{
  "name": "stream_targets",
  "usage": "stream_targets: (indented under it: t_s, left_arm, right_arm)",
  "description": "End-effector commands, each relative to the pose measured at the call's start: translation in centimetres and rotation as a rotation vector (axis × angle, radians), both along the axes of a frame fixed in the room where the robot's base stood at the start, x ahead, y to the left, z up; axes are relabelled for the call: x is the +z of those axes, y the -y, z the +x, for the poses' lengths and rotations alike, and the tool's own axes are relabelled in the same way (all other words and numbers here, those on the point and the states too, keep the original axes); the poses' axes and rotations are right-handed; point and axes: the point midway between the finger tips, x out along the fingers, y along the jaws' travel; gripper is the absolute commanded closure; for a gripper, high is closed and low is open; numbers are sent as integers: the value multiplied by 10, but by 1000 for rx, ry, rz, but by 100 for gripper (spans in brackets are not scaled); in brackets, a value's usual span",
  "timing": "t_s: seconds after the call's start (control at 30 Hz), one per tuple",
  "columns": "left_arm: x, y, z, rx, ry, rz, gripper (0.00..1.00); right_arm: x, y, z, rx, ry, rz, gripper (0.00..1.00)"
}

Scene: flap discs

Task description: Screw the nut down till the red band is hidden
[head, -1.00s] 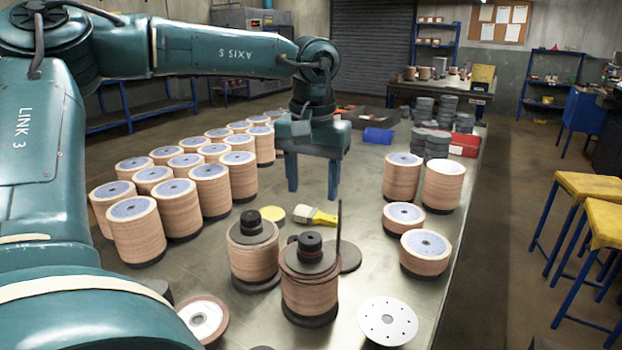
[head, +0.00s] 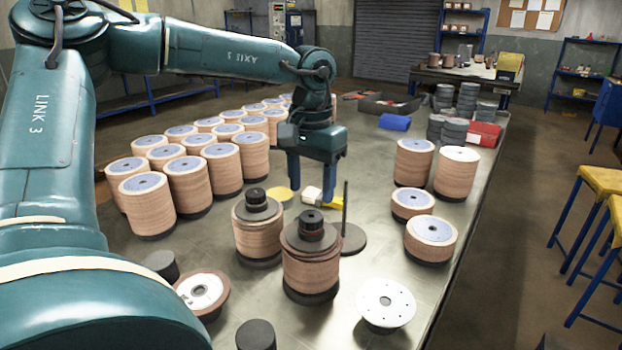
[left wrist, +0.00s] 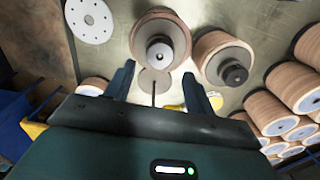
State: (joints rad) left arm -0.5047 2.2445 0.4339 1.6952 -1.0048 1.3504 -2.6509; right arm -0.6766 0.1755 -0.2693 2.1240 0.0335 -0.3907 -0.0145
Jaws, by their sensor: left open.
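Two stacks of tan flap discs carry black nuts on top. I cannot make out a red band on either. In the left wrist view the front stack's nut (left wrist: 160,53) and the rear stack's nut (left wrist: 235,75) show from above. My left gripper (head: 311,192) is open and empty, fingers down, beyond the stacks. Its fingers also show in the left wrist view (left wrist: 158,78). My right gripper is not in view.
A bare upright rod (head: 346,208) on a round base stands right of the stacks. A brush (head: 313,195) lies near my fingers. More disc stacks (head: 187,187) fill the left; others (head: 430,240) stand right. A white disc (head: 385,303) lies in front.

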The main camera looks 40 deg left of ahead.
Motion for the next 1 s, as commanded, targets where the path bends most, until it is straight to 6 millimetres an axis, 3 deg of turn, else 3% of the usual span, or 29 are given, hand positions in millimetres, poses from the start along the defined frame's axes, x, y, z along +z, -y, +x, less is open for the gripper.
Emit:
stream_targets:
  t_s: [0.23, 0.6, 1.0]
  left_arm:
    - [-24, 0, 0, 1, -1, 0, 45]
    - [-52, 0, 0, 1, -1, 0, 45]
    - [-60, 0, 0, 1, -1, 1, 45]
  right_arm:
    - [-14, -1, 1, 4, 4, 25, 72]
    - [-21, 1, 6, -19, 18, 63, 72]
    - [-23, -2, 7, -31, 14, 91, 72]
